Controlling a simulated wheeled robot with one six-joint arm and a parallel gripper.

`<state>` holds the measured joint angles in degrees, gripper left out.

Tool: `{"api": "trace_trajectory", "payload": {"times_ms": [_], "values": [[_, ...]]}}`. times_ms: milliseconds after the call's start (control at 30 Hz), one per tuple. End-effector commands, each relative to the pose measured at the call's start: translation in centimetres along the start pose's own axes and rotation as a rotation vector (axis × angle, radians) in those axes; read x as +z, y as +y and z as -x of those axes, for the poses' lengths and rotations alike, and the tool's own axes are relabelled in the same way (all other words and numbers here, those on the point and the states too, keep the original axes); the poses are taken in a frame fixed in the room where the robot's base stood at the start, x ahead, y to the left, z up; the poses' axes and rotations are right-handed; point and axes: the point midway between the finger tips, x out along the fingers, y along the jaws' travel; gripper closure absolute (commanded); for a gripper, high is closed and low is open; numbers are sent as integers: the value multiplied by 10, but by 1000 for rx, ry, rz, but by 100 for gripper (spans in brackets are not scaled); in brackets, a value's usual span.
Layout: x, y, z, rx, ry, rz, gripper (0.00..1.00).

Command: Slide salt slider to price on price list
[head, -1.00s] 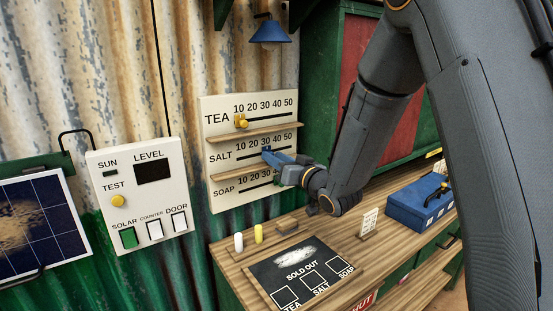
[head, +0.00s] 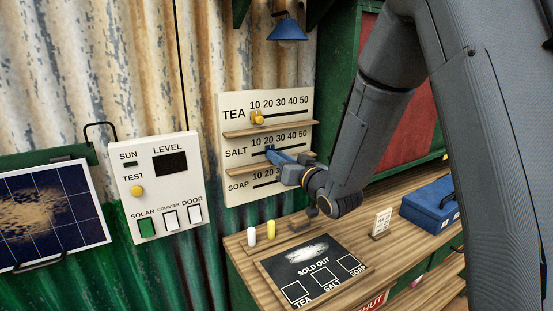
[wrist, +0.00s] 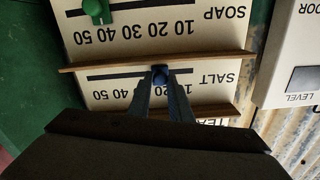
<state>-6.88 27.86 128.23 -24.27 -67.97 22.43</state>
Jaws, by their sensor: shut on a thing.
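The salt slider (head: 269,150) is a blue knob on the middle row of the white price board (head: 232,187). It sits near the 20 mark. In the wrist view, which shows the board upside down, the salt slider (wrist: 160,74) is between the fingertips of my gripper (wrist: 160,84). My gripper (head: 274,154) is shut on it, reaching in from the right. The price list (head: 381,222) is a small white card standing on the counter; its text is too small to read.
The yellow tea slider (head: 257,118) sits near 10 on the top row. The green soap slider (wrist: 97,10) is near the high end of its row. Wooden ledges (wrist: 150,61) divide the rows. A switch panel (head: 154,222) hangs left; a blue box (head: 428,205) stands right.

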Motion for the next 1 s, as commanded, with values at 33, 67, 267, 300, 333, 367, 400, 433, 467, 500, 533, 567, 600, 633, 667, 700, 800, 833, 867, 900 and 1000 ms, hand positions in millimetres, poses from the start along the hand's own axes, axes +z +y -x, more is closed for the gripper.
{"api": "trace_trajectory", "payload": {"times_ms": [33,67,267,300,333,367,400,433,467,500,533,567,600,633,667,700,800,833,867,900,1000], "values": [[-1,0,0,0,3,0,78],[-1,-1,0,-1,3,0,73],[0,-2,-1,-3,1,0,63],[0,-2,-1,-3,1,0,63],[0,-2,-1,-3,1,0,63],[0,-2,-1,-3,0,0,63],[0,-2,0,-3,0,0,63],[0,-2,0,-3,0,0,63],[0,-2,2,-3,0,0,63],[1,-2,5,-3,0,0,63],[1,-2,8,-3,0,0,63],[1,-2,11,-3,1,0,63],[1,-2,17,-3,1,0,63],[1,-2,21,-3,1,0,63],[1,-1,26,-3,1,0,63],[1,-1,34,-2,1,0,63],[1,-1,50,-2,2,0,63],[1,-1,54,-2,1,0,63],[1,-1,58,-2,2,1,63],[0,0,64,-1,2,0,63],[0,-1,72,-2,1,0,63]]}}
